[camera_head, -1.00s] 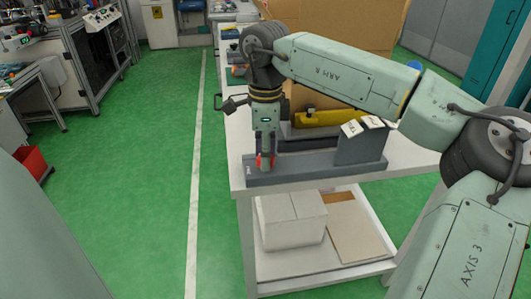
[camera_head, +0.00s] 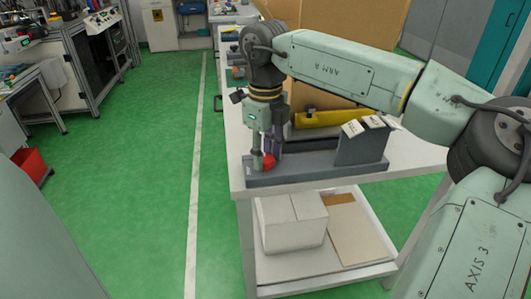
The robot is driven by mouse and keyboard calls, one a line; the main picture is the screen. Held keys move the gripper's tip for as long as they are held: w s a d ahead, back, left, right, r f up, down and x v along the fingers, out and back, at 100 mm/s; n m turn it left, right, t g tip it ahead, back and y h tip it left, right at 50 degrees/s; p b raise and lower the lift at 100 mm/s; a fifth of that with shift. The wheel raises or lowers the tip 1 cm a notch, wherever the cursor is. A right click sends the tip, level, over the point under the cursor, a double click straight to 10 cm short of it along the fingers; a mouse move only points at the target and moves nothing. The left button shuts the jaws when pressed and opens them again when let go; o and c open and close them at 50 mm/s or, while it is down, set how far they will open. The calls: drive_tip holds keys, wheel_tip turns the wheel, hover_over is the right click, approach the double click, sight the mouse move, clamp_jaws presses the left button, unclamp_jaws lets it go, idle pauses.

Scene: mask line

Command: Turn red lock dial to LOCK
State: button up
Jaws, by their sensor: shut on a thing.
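The red lock dial (camera_head: 269,162) sits low at the left end of a grey fixture (camera_head: 315,173) on the white table. My gripper (camera_head: 263,156) points down from the wrist and is shut on the dial, whose red side shows to the right of the near finger. The fingertips and the far side of the dial are partly hidden. Any LOCK marking on the fixture is too small to read.
A grey upright block (camera_head: 362,147) with white labels on top stands at the fixture's right end. A yellow object (camera_head: 330,118) and a large cardboard box (camera_head: 345,72) are behind. The white table (camera_head: 420,158) has clear room at right. Boxes lie on the shelf below.

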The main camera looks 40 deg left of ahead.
sight(265, 158)
idle(0.4)
drive_tip(key=o, duration=1.2)
drive_tip(key=shift+c, duration=0.2)
drive_tip(key=shift+r, duration=0.1)
wheel_tip(265, 158, up, 12)
